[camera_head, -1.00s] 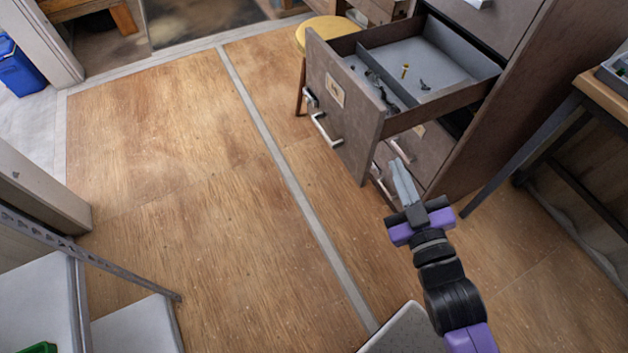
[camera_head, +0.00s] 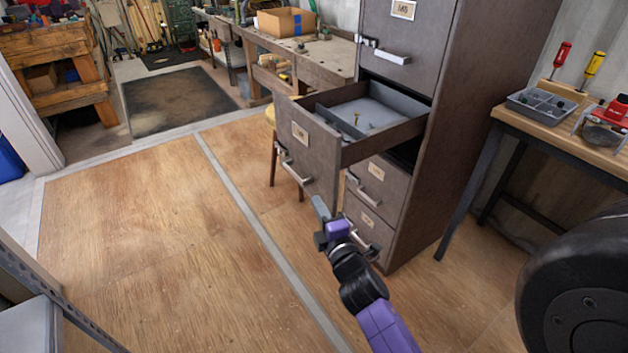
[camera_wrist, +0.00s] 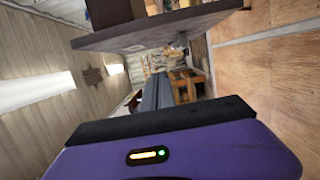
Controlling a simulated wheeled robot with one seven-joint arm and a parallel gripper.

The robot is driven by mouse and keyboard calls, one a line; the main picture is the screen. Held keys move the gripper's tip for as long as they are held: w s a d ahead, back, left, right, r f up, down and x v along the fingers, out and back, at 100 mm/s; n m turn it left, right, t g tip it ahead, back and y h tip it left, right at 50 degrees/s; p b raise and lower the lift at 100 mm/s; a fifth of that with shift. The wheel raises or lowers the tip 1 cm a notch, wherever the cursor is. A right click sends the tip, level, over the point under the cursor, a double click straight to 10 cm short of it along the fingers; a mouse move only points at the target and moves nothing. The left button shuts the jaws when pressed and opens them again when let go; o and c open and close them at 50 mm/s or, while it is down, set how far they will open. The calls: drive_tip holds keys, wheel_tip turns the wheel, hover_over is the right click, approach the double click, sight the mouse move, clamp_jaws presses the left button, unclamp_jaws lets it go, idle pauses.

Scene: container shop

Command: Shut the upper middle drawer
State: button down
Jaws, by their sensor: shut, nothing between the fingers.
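The upper middle drawer (camera_head: 313,152) of the dark brown filing cabinet (camera_head: 433,120) stands far pulled out, with a label and a metal handle (camera_head: 294,168) on its front. Small loose items, one yellow, lie in its grey inside. My gripper (camera_head: 319,205) is shut and empty, just below the drawer front's lower edge in the head view; I cannot tell whether it touches it. In the wrist view the shut fingers (camera_wrist: 157,92) point ahead, and a dark brown panel, apparently the drawer (camera_wrist: 150,27), spans the top.
The drawers above and below (camera_head: 376,178) look shut. A workbench (camera_head: 575,128) with a grey tray (camera_head: 541,104) and screwdrivers is at right. The wooden floor (camera_head: 150,240) at left is clear.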

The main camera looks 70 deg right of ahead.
sight(319, 177)
drive_tip(key=shift+w+d+p, duration=0.75)
drive_tip(key=shift+d+p, duration=0.3)
drive_tip(key=shift+d, duration=0.7)
drive_tip(key=shift+w+d+p, duration=0.75)
drive_tip(key=shift+d+p, duration=0.35)
drive_tip(key=shift+d, duration=0.6)
drive_tip(key=shift+w+d+p, duration=0.75)
drive_tip(key=shift+d+p, duration=0.3)
drive_tip(key=shift+d, duration=0.7)
drive_tip(key=shift+d, duration=0.1)
